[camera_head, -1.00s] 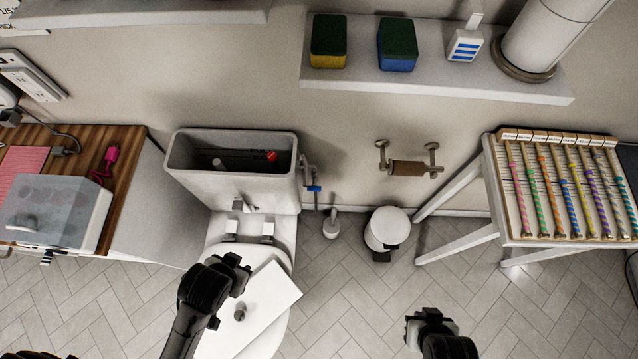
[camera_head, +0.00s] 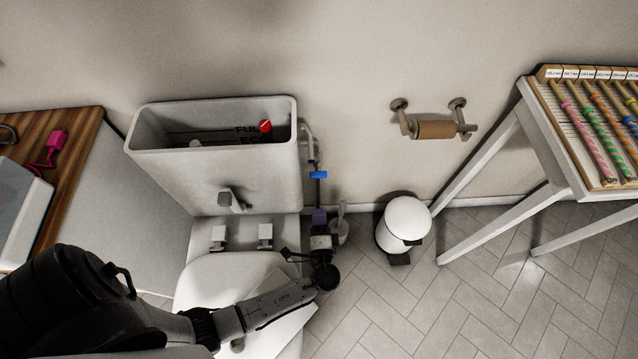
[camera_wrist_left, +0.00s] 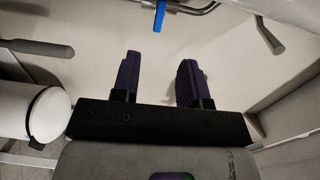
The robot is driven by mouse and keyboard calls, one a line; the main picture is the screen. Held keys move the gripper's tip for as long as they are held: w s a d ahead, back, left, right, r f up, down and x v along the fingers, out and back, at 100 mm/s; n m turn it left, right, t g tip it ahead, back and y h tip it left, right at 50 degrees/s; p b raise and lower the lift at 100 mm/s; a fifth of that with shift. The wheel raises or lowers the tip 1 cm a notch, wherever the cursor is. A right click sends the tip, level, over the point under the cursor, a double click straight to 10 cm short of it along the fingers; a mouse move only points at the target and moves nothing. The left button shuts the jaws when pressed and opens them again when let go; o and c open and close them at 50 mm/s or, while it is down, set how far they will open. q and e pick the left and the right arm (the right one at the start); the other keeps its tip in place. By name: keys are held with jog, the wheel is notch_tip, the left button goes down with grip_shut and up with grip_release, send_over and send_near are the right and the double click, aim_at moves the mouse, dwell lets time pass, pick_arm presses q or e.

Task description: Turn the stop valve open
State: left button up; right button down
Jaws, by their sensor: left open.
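The stop valve has a blue handle (camera_head: 318,175) on a thin pipe beside the right side of the open toilet tank (camera_head: 215,180). My left gripper (camera_head: 319,215) is below the blue handle and apart from it. In the left wrist view the blue handle (camera_wrist_left: 160,15) is at the top edge, beyond my two dark purple fingers (camera_wrist_left: 160,80), which are spread with nothing between them. My right gripper does not show.
A white toilet brush (camera_head: 341,222) stands just right of my left gripper. A white pedal bin (camera_head: 405,220) and a paper roll holder (camera_head: 435,129) are further right. A rack table (camera_head: 560,170) with coloured rods stands at the right. A wooden counter (camera_head: 80,130) is at the left.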

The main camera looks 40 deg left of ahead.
aim_at(318, 177)
pick_arm(q)
jog(key=p+x, duration=0.1)
jog(key=x, duration=1.2)
jog(key=shift+w+a, duration=0.1)
jog(key=shift+w, duration=0.35)
